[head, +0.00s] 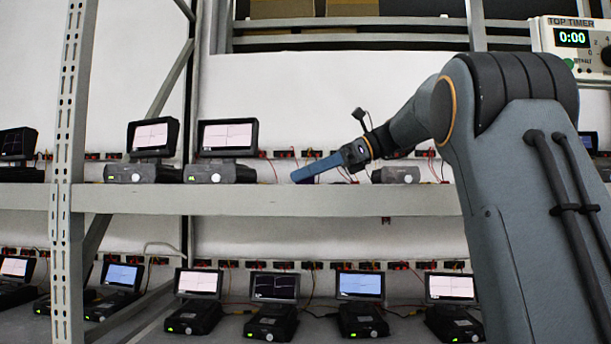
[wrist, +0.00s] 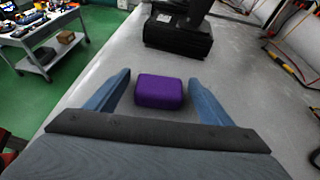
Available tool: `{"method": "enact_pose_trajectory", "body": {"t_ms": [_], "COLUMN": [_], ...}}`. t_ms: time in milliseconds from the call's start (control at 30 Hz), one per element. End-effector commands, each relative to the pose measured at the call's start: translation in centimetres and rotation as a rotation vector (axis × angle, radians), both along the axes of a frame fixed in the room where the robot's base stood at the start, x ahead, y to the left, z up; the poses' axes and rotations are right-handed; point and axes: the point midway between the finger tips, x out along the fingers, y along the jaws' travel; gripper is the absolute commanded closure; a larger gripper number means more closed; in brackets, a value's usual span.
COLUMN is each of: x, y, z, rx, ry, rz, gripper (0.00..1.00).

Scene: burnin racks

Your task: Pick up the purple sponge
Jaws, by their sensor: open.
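The purple sponge (wrist: 159,92) lies on the grey shelf (wrist: 60,116) in the wrist view, between the two blue fingers of my gripper (wrist: 159,85). The fingers are open, with a gap on each side of the sponge. In the head view my gripper (head: 294,178) reaches left over the upper shelf (head: 270,200). Only a small dark purple patch of the sponge (head: 308,181) shows there, mostly hidden behind the gripper.
A black device (wrist: 178,36) stands just beyond the sponge. In the head view, a monitor unit (head: 222,172) stands left of my gripper and red sockets and cables line the wall behind. A cart (wrist: 45,45) stands off the shelf's left side.

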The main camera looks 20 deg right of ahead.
Motion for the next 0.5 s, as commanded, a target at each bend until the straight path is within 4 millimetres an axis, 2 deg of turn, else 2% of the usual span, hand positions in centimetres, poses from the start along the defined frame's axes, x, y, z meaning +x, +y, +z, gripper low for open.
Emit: {"method": "enact_pose_trajectory", "body": {"t_ms": [200, 433, 467, 500], "x": [0.02, 0.02, 0.02, 0.01], "y": [0.11, 0.12, 0.12, 0.12], "z": [-0.04, -0.03, -0.03, -0.02], "rx": [0.0, 0.0, 0.0, 0.0], "ry": [-0.001, -0.001, -0.001, -0.001], "rz": [0.0, 0.001, 0.001, 0.001], "gripper": [0.25, 0.64, 0.69, 0.69]}}
